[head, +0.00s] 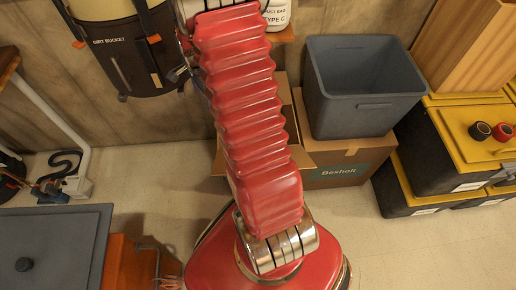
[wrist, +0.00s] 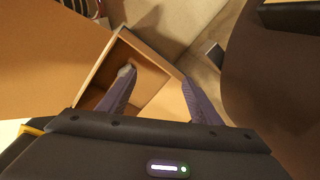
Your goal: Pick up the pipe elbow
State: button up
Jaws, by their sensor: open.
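My gripper (wrist: 158,80) shows in the wrist view with its two purple-grey fingers apart and nothing visible between them. The fingers point over an open cardboard box (wrist: 170,104). A small pale grey shape (wrist: 125,70) shows at the tip of the left finger. I cannot tell whether it is the pipe elbow or part of the finger. I cannot make out the pipe elbow for sure in either view. In the head view my red arm covers the middle and my gripper is not seen.
In the head view a grey bin (head: 362,116) stands on a closed cardboard box (head: 345,170) at the right. Black crates with yellow lids (head: 447,120) stand farther right, with two small rolls (head: 490,131) on top. A dirt bucket (head: 128,55) hangs at upper left.

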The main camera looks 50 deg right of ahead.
jog(key=s+d+f+m, duration=0.3)
jog(key=d+f+m, duration=0.1)
jog(key=f, duration=0.6)
jog(key=s+d+f+m+g, duration=0.1)
jog(key=s+d+f+m, duration=0.2)
jog(key=f, duration=0.6)
jog(key=s+d+f+m+y, duration=0.1)
jog(key=s+d+f+m, duration=0.3)
jog(key=f, duration=0.6)
jog(key=shift+d+f+m+g, duration=0.35)
jog(key=shift+d+m, duration=0.35)
jog(key=shift+d, duration=0.25)
jog(key=shift+f, duration=4.25)
jog(key=shift+s+f, duration=0.1)
jog(key=shift+f, duration=2.5)
